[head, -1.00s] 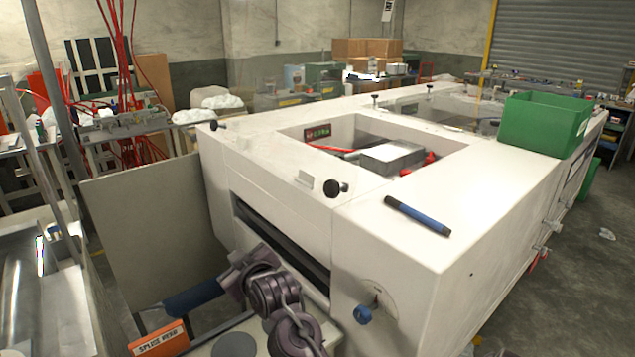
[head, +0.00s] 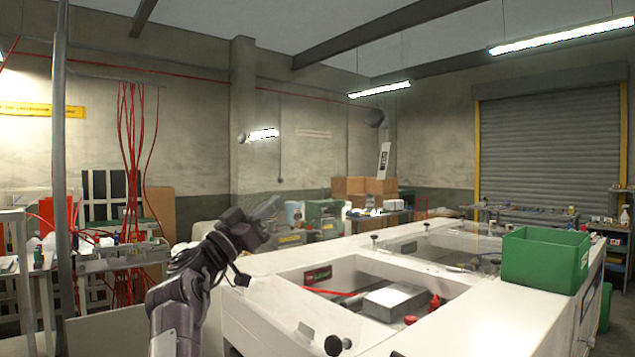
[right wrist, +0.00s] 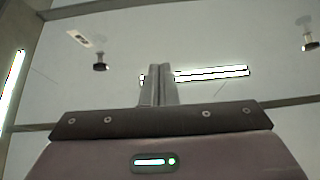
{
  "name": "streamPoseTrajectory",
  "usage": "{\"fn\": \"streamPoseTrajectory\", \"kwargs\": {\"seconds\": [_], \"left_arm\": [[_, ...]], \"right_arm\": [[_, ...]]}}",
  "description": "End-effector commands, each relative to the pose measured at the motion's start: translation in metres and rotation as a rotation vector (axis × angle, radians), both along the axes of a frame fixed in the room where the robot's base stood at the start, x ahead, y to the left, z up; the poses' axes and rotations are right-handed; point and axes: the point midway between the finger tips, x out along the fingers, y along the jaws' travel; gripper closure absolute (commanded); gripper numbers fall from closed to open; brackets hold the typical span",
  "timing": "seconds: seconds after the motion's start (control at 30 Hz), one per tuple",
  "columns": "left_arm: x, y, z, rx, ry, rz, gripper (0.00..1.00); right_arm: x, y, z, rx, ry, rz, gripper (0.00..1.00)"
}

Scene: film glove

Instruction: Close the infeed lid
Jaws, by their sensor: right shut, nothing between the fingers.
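The infeed lid (head: 310,165) is a clear panel standing raised above the near opening of the white machine (head: 270,327). It is hard to make out; two dark round knobs, left (head: 241,138) and right (head: 375,118), and a faint label mark it. In the right wrist view the lid (right wrist: 200,45) spans the background, with both knobs showing. My right gripper (head: 272,205) is shut and empty, raised over the machine's left edge, fingers pointing up and right towards the lid. Whether it touches the lid I cannot tell. My left gripper is out of view.
The opening holds a grey metal block (head: 394,302) and a red cable. A green bin (head: 545,262) stands on the machine's right side. A black knob (head: 338,345) is at the near edge. Red cables (head: 135,160) hang at the left.

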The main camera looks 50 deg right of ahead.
Motion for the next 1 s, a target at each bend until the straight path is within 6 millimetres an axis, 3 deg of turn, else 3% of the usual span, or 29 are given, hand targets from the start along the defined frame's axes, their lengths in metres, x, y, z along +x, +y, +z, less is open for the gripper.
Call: {"fn": "streamPoseTrajectory", "kwargs": {"seconds": [0.13, 0.27, 0.67, 0.8, 1.0], "left_arm": [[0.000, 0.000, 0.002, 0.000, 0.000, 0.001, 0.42], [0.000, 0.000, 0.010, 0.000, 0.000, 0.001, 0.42], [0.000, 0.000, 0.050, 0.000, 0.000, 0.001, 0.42], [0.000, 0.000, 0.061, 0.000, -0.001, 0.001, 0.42], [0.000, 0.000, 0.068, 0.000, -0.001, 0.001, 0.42]], "right_arm": [[-0.005, 0.003, 0.012, 0.017, -0.012, -0.041, 1.00], [-0.007, -0.008, 0.021, 0.018, -0.013, -0.046, 1.00], [-0.015, -0.079, 0.066, 0.017, -0.013, -0.044, 1.00], [-0.017, -0.100, 0.059, 0.018, -0.010, -0.043, 1.00], [-0.019, -0.116, 0.053, 0.016, -0.012, -0.041, 1.00]]}}
